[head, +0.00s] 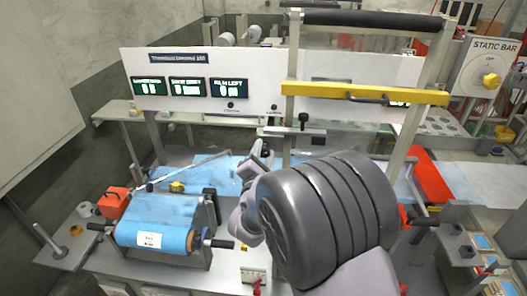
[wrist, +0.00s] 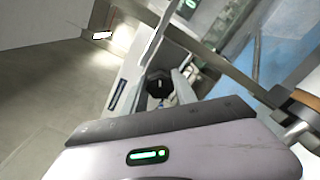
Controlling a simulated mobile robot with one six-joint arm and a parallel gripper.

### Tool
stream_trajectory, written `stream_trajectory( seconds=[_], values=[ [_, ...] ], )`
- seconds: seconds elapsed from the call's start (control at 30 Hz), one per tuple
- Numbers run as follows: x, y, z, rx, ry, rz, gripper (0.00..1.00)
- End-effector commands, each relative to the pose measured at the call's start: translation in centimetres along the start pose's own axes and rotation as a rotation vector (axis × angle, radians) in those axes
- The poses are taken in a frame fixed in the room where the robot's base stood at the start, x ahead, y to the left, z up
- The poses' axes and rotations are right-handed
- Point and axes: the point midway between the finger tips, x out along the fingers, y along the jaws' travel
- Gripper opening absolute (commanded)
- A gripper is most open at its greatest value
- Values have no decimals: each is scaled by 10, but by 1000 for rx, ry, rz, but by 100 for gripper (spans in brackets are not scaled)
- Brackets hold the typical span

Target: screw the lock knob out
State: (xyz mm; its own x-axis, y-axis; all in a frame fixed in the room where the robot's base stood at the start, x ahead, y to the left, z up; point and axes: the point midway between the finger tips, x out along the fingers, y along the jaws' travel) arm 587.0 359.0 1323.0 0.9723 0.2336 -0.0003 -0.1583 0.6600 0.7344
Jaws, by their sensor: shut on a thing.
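The lock knob (wrist: 158,87), a dark faceted knob, shows in the wrist view between the two light grey fingers of my gripper (wrist: 162,88). My gripper is shut on it. In the head view my gripper (head: 257,163) is beyond my large grey arm joint, above the blue-covered machine bed. The head view does not clearly show the gripped knob, as the fingers and arm hide that spot. Part of the arm also covers the machine's middle.
A blue film roll (head: 155,235) sits in front left of my gripper, with a thin metal bar (head: 190,172) slanting above it. A yellow guard bar (head: 365,94) crosses the upright frame. An orange box (head: 113,203) stands at left. A white display panel (head: 190,85) is behind.

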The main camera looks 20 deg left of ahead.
Motion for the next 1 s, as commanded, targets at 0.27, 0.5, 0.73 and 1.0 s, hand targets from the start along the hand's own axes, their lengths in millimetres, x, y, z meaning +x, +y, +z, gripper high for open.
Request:
stream_trajectory(
  seconds=[0.27, 0.5, 0.73, 1.0],
  values=[
    [1, 3, 2, -2, -5, 6, 0],
    [1, 3, 2, -2, -4, 5, 55],
    [0, 1, 1, -2, -2, 3, 55],
    [-33, 1, 0, -3, 0, 3, 55]
  ],
)
